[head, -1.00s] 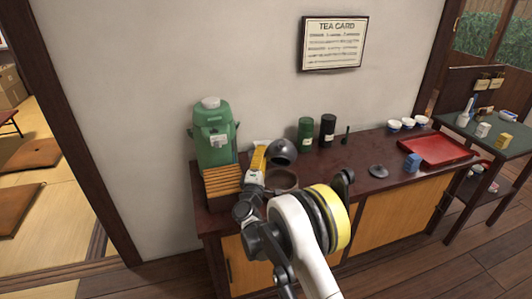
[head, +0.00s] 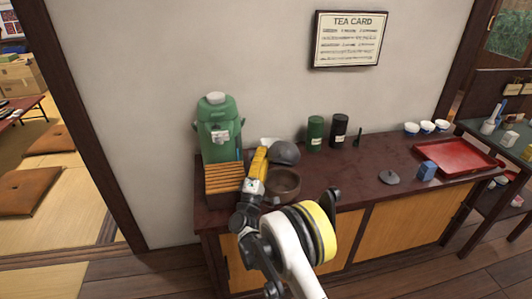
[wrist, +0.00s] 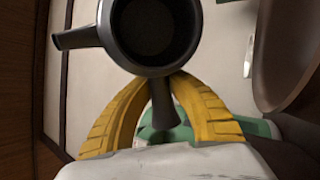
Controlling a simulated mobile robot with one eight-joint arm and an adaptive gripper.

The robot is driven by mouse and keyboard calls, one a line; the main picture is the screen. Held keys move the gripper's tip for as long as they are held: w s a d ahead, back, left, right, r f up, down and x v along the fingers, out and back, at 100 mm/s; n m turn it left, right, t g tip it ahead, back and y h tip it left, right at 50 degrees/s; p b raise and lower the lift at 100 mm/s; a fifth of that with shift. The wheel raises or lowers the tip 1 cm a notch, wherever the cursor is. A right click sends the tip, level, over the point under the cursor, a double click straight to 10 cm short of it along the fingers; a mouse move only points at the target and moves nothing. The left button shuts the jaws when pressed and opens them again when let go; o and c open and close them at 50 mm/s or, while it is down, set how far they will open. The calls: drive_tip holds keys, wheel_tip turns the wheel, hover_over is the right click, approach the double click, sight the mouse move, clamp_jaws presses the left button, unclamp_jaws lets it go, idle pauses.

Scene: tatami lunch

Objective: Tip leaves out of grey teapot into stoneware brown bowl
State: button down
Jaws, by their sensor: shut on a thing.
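The grey teapot (head: 286,153) is held by its side handle in my gripper (head: 261,158), above and behind the brown bowl (head: 284,188). Its rounded body faces the head view and its mouth is hidden there. In the wrist view the teapot (wrist: 112,30) shows its open, dark mouth, with the spout pointing left. The yellow fingers of my gripper (wrist: 161,85) are shut around the handle. The bowl's brown side (wrist: 285,45) appears at the right edge of that view. Leaves cannot be made out in the pot or the bowl.
A green dispenser (head: 217,130) and a slatted wooden box (head: 222,179) stand left of my gripper. Green (head: 315,133) and black (head: 339,131) canisters stand behind. A grey lid (head: 388,177), blue block (head: 427,170) and red tray (head: 458,153) are right. The counter's middle is clear.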

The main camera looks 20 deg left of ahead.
drive_tip(key=shift+r, duration=0.5)
drive_tip(key=shift+f, duration=0.55)
drive_tip(key=shift+r, duration=0.55)
drive_tip(key=shift+f, duration=0.55)
idle(0.7)
